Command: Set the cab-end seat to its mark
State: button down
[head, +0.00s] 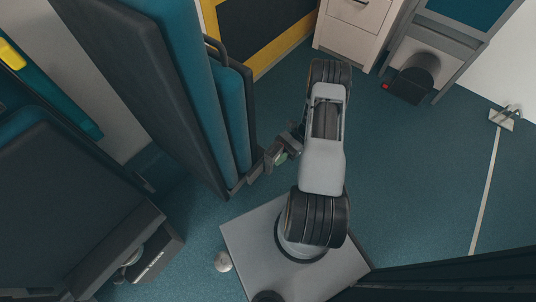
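Which seat is the cab-end one I cannot tell. A folded seat with tall dark and teal panels (172,75) stands upright left of my arm. A dark loop handle shows at its upper right edge. Another dark seat (65,195) with teal edges is at the lower left. My gripper (273,160) is beside the lower right edge of the upright seat, very close to it. Whether it touches the seat, and whether its fingers are open, is unclear. A pale line (486,190) runs along the floor at the right; whether it is the mark I cannot tell.
A yellow-framed dark panel (262,35) and pale drawers (357,22) stand at the back. A dark round-topped object (412,78) is on the floor before a grey unit. A small bracket (505,118) is by the right wall.

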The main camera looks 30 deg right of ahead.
jog(key=shift+d+f, duration=0.1)
jog(key=shift+d, duration=0.6)
jog(key=c, duration=1.2)
grip_release()
jog(key=shift+d, duration=0.1)
jog(key=shift+o, duration=0.9)
jog(key=shift+s+d, duration=0.15)
jog(key=shift+a, duration=0.25)
